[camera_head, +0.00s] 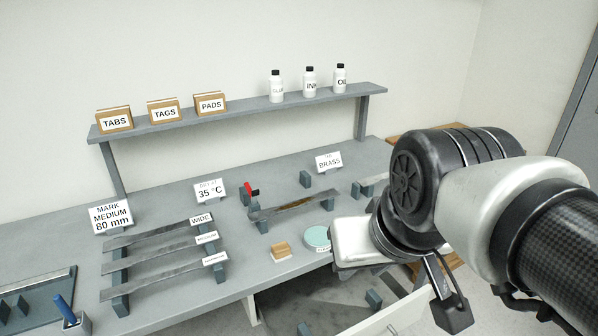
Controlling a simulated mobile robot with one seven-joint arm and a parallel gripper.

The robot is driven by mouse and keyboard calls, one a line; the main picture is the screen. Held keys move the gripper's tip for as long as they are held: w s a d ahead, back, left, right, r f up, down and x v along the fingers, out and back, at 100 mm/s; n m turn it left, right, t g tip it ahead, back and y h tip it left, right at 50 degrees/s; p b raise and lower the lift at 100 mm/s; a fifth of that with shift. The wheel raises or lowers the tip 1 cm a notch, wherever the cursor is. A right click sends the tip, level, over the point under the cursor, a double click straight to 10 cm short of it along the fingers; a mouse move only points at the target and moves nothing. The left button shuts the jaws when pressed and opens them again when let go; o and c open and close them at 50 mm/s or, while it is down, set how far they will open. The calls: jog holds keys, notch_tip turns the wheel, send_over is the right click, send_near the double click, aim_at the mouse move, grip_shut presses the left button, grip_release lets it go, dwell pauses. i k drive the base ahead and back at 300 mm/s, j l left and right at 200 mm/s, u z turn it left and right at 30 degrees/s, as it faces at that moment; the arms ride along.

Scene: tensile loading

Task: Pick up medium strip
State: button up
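Three flat grey metal strips lie side by side across a rack on the left of the bench. The back strip (155,234) has a "WIDE" label at its right end. The middle strip (160,255) has a label too small to read surely; by its place it looks like the medium strip. The front strip (165,275) also has a small label that I cannot read. My gripper (447,295) is at the lower right, past the bench's front edge and well away from the rack. My own arm hides part of it, and its opening is not clear.
A "MARK MEDIUM 80 mm" card (111,215) stands behind the rack. A fixture with a red clamp (250,188) holds another strip (298,206) mid-bench. A wooden block (281,252) and a teal round dish (317,237) lie near the front edge. A shelf (240,112) spans the back.

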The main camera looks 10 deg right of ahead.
aim_at(127, 263)
jog(key=u, duration=1.15)
jog(key=k+z, duration=0.1)
jog(key=k, duration=0.5)
jog(key=z, duration=1.5)
jog(key=j+z, duration=0.25)
jog(key=j, duration=0.15)
jog(key=j+z, duration=0.3)
jog(key=k+j, duration=0.1)
jog(key=j, duration=0.95)
jog(key=k+j, duration=0.1)
jog(key=j, duration=1)
